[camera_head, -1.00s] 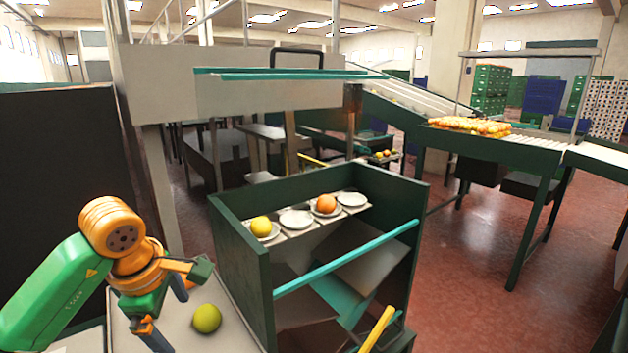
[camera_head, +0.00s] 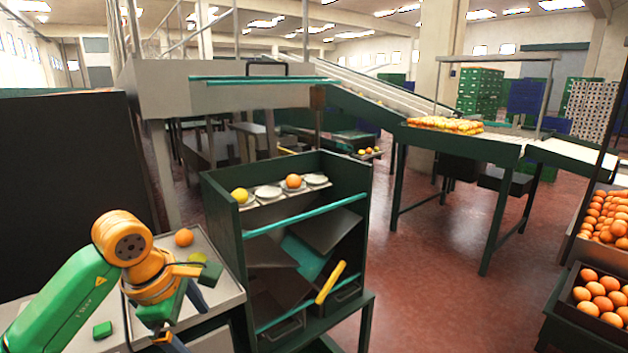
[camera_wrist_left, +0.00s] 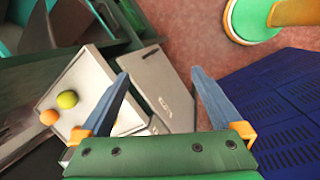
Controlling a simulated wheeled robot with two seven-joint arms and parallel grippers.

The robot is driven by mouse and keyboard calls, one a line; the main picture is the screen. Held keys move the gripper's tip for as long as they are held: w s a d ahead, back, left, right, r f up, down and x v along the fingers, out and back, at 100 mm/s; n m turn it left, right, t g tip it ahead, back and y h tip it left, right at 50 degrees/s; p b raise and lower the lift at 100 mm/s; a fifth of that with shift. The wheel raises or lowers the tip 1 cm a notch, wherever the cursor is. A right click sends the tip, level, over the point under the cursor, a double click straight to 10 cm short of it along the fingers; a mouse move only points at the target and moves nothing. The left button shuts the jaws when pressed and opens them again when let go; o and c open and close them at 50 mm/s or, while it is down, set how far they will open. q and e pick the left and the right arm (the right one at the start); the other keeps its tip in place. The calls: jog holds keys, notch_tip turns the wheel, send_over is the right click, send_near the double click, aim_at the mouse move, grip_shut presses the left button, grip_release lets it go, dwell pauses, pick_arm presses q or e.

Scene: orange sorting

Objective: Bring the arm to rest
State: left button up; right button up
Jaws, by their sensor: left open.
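My left arm comes in from the left of the head view, and its open, empty gripper (camera_head: 183,322) points down near the front of the pale table (camera_head: 222,300). In the left wrist view the two blue-grey fingers of the gripper (camera_wrist_left: 160,76) are spread wide with nothing between their tips. An orange (camera_head: 184,237) and a yellow-green fruit (camera_head: 198,258) lie on the table behind the gripper, the latter partly hidden by the arm. Both the orange (camera_wrist_left: 49,117) and the yellow-green fruit (camera_wrist_left: 67,99) also show in the wrist view, apart from the fingers. My right gripper is out of view.
A dark green sorting stand (camera_head: 222,215) with a yellow fruit (camera_head: 240,195) and an orange on white cups stands right of the table. A small green block (camera_head: 102,329) lies near the table front. Orange-filled crates (camera_head: 577,318) stand far right. Red floor (camera_head: 430,270) is clear between.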

pick_arm(q)
jog(key=w+d+f+n+t+h, duration=0.1)
jog(key=w+d+f+n+h, duration=0.1)
jog(key=d+f+n+h, duration=0.4)
jog(key=w+d+f+n+t+h, duration=0.1)
jog(key=d+f+n+h, duration=0.2)
jog(key=d+n+h, duration=0.65)
jog(key=s+a+f+n+t+y, duration=0.1)
jog(key=a+f+n+t+y, duration=0.4)
jog(key=f+n, duration=0.65)
jog(key=s+a+f+n+t+y, duration=0.1)
jog(key=a+f+n+t+y, duration=0.2)
jog(key=a+f+n+y, duration=0.6)
jog(key=s+f+n+g, duration=0.4)
jog(key=s+f+n, duration=0.3)
jog(key=s+f, duration=0.45)
jog(key=s+f+n+g+y, duration=0.1)
jog(key=s+f+n+g, duration=0.2)
jog(key=s, duration=0.9)
jog(key=s+a+f+n+g+y, duration=0.1)
jog(key=s+f+n+g+y, duration=0.1)
jog(key=s+f+n+g, duration=0.2)
jog(key=s+f, duration=0.3)
jog(key=s, duration=0.5)
jog(key=shift+s+a+g, duration=0.25)
jog(key=shift+g, duration=0.15)
